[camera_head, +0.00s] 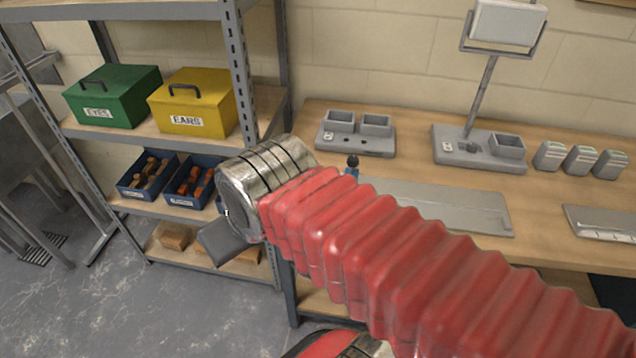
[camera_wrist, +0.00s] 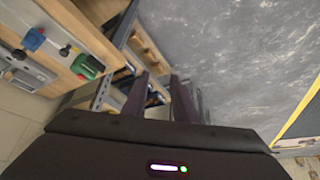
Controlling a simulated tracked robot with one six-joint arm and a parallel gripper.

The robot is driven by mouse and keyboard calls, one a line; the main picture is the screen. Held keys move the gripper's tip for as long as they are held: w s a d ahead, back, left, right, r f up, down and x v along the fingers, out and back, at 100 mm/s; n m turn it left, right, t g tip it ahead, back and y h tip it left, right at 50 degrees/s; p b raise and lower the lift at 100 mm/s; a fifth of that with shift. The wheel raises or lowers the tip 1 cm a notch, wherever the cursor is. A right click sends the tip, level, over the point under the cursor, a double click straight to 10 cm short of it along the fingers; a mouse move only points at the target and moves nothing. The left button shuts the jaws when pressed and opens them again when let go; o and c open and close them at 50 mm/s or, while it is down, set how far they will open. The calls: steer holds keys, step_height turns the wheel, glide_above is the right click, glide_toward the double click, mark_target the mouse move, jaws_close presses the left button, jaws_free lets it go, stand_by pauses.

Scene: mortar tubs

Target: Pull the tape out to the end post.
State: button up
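I cannot make out a tape or an end post for certain. A small blue piece with a black top (camera_head: 352,165) stands on the bench just beyond my arm. In the wrist view, a green piece (camera_wrist: 88,66) sits at the bench edge and a blue piece (camera_wrist: 33,38) stands on the bench; I cannot tell whether either is the tape or the post. My gripper (camera_wrist: 160,97) shows two dark fingers apart, with nothing seen between them. It points down toward the shelf and floor. In the head view my arm hides the gripper's fingertips and part of the bench.
The shelf rack at left holds a green box (camera_head: 112,98), a yellow box (camera_head: 192,105) and blue bins (camera_head: 150,175). Grey floor (camera_head: 100,300) is open.

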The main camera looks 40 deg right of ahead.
steer(key=w+d, duration=0.2)
steer(key=d, duration=1.1)
steer(key=w+d+m+g, duration=0.1)
steer(key=w+d, duration=0.2)
steer(key=d, duration=1)
steer(key=shift+d+f+m+h, duration=0.3)
steer(key=shift+d, duration=0.1)
steer(key=x, duration=1.4)
steer(key=shift+s, duration=0.1)
steer(key=shift+r, duration=0.1)
steer(key=shift+a, duration=0.1)
jaws_close()
